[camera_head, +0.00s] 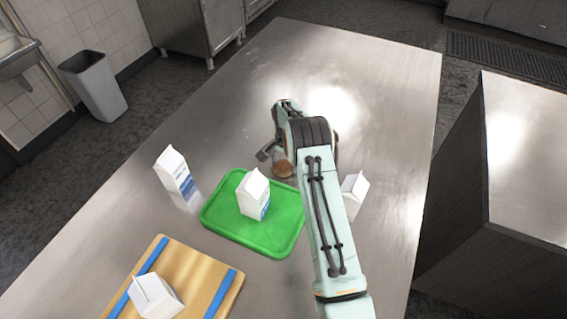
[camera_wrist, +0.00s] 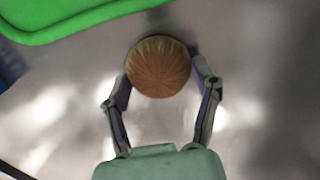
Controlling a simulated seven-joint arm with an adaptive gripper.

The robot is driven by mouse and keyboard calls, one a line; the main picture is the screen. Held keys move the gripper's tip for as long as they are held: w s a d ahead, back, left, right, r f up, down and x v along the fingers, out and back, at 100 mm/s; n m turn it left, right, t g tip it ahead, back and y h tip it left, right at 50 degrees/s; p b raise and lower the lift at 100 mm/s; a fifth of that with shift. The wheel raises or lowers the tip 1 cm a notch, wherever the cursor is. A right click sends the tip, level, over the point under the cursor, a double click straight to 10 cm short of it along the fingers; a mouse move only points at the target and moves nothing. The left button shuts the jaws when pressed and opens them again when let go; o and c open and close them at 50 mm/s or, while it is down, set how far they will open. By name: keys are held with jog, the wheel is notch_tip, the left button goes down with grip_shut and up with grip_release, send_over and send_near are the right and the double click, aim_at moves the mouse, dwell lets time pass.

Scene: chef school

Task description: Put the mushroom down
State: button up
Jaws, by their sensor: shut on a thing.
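The mushroom (camera_wrist: 158,66) shows in the wrist view as a round brown cap between the two fingers. My gripper (camera_wrist: 160,80) is shut on it, with one finger on each side. In the head view the mushroom (camera_head: 283,166) is a small brown shape beside the far right corner of the green tray, partly hidden by my arm. My gripper (camera_head: 276,158) there is mostly hidden behind the wrist. I cannot tell whether the mushroom touches the metal table (camera_head: 235,115) or is a little above it.
A milk carton (camera_head: 254,196) stands on the green tray (camera_head: 223,230). Another carton (camera_head: 174,172) stands left of the tray, and one (camera_head: 354,193) is right of my arm. A tilted carton (camera_head: 155,298) is on the wooden board (camera_head: 205,272). The table's far part is clear.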

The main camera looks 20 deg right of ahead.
aim_at(284, 163)
jog(key=o, duration=1)
jog(key=shift+o, duration=0.2)
jog(key=s+a+r+n, duration=0.1)
jog(key=s+a+r, duration=0.15)
jog(key=r, duration=0.75)
jog(key=s+a+r+n, duration=0.1)
jog(key=s+r, duration=0.2)
jog(key=r, duration=0.7)
jog(key=s+a+r+n, duration=0.2)
jog(key=s+a+r, duration=0.1)
jog(key=s, duration=0.7)
jog(key=s+a+r+n, duration=0.3)
jog(key=s+r, duration=0.1)
jog(key=s, duration=0.6)
jog(key=shift+a+r, duration=0.2)
jog(key=shift+o, duration=0.2)
jog(key=s+a+f+n, duration=0.2)
jog(key=s+f+n, duration=0.1)
jog(key=s, duration=0.8)
jog(key=shift+s+y, duration=0.35)
jog(key=shift+y, duration=0.05)
